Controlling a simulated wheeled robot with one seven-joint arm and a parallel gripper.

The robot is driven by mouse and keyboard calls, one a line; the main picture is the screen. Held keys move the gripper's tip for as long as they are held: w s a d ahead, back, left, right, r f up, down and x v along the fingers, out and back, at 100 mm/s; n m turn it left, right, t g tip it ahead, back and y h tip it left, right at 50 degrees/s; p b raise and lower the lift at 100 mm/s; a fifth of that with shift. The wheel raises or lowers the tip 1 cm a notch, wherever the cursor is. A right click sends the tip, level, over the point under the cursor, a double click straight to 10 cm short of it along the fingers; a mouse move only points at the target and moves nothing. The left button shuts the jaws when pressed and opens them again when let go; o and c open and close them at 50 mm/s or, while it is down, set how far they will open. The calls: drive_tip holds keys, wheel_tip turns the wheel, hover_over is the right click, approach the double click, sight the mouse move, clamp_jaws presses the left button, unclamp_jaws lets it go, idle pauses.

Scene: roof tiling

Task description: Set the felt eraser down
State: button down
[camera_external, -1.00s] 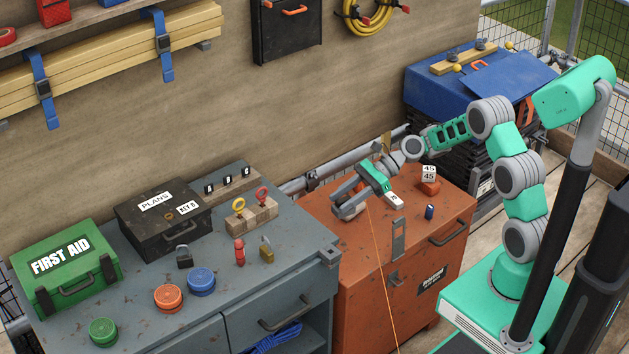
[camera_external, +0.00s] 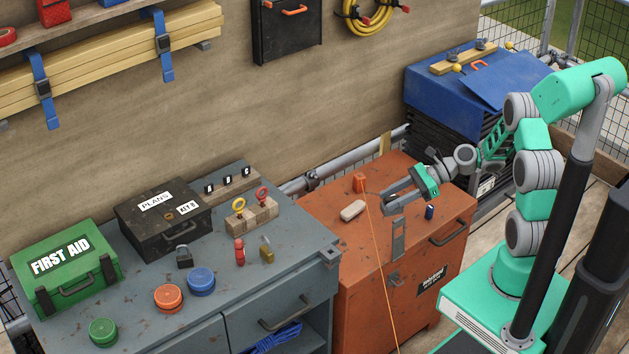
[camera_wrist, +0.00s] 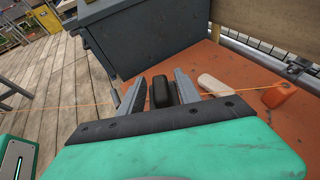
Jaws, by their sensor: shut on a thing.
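My gripper (camera_external: 388,203) is over the orange chest top (camera_external: 345,242), low above its middle. In the wrist view, a dark rounded block, seemingly the felt eraser (camera_wrist: 162,92), sits between the two grey fingers (camera_wrist: 158,78). The jaws are shut on it. In the external view the fingers mostly hide it. I cannot tell whether it touches the chest top. A pale oblong piece (camera_external: 352,210) lies on the chest to the left of the fingers; it also shows in the wrist view (camera_wrist: 212,84).
An orange reel (camera_external: 360,183) stands behind the pale piece, with an orange line running over the chest's front. A small blue cylinder (camera_external: 430,212) stands right of the fingers. The grey workbench (camera_external: 215,235) adjoins on the left. The chest's front left is clear.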

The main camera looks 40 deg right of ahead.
wheel_tip(320, 180, down, 10)
drive_tip(key=shift+b, duration=1.15)
drive_tip(key=shift+f, duration=0.1)
drive_tip(key=c, duration=0.8)
unclamp_jaws()
drive_tip(key=shift+c, duration=0.2)
drive_tip(key=p+v, duration=0.1)
drive_tip(key=v, duration=1.1)
drive_tip(key=shift+w+d, duration=0.1)
drive_tip(key=shift+w, duration=0.05)
